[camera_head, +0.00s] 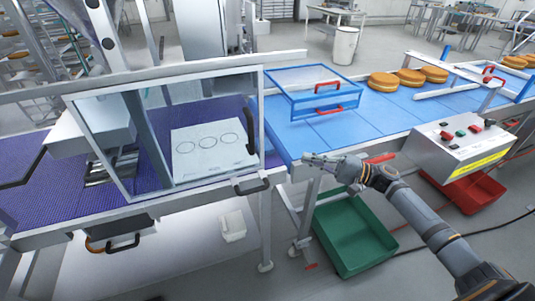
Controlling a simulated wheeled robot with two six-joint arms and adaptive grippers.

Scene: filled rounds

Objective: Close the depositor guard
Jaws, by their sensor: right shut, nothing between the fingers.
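A clear guard panel in a pale metal frame (168,71) stands at the left over the purple belt. I take it to be the depositor guard; how far it is open or shut I cannot tell. A white plate with three ring outlines (208,162) shows through the panel. My left gripper is not in view.
A blue-framed guard with red handles (312,70) stands over the blue belt (345,128). Round filled cakes (383,82) lie farther right. A control box (463,145) stands beside my right arm. Green (352,235) and red (470,196) crates are below. A rail runs along the belt front.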

